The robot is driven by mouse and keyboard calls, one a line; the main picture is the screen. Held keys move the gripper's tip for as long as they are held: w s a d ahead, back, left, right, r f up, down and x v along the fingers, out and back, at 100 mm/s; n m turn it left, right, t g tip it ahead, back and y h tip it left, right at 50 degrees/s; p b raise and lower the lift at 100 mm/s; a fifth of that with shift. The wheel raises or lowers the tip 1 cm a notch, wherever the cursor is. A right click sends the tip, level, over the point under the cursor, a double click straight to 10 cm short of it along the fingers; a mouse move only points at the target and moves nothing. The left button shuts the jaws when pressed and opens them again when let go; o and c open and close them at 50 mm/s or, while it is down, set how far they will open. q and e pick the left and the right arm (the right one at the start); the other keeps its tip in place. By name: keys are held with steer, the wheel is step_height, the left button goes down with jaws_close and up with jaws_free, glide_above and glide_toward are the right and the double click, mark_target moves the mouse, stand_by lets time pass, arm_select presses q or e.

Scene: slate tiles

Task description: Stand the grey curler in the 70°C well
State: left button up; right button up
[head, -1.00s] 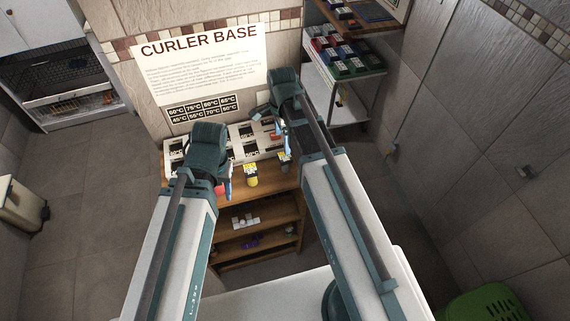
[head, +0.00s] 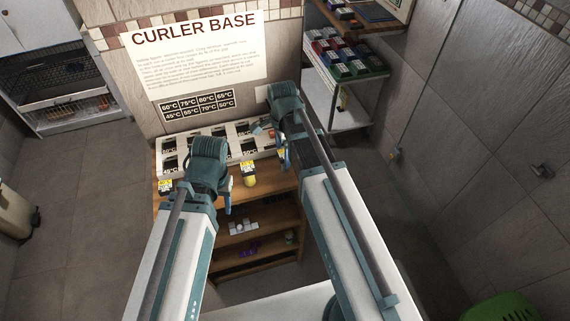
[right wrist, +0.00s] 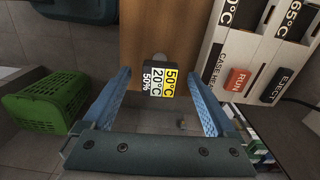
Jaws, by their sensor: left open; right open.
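The curler base (head: 177,143) is a white block with dark wells on a wooden shelf unit; its well labels are too small to read in the head view, so I cannot pick out the 70°C well. In the right wrist view a small greyish curler (right wrist: 159,62) with a label reading 50°C, 20°C and 50% sits at the shelf edge, between my open right fingers and beyond their tips. My right gripper (right wrist: 164,82) is empty; in the head view it is over the base's right end (head: 283,157). My left gripper (head: 222,196) is open, before the shelf.
A yellow curler (head: 249,178) stands at the shelf front, and another labelled one (head: 165,186) at its left. The wall chart (head: 197,104) lists temperatures, with 70°C in its lower row. A cart (head: 345,62) of coloured boxes stands right. RUN (right wrist: 237,80) and EJECT (right wrist: 279,87) buttons are near.

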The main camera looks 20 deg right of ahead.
steer(key=f+b, duration=0.4)
steer(key=f, duration=0.1)
steer(key=shift+d+b, duration=0.35)
steer(key=shift+b, duration=0.05)
jaws_close()
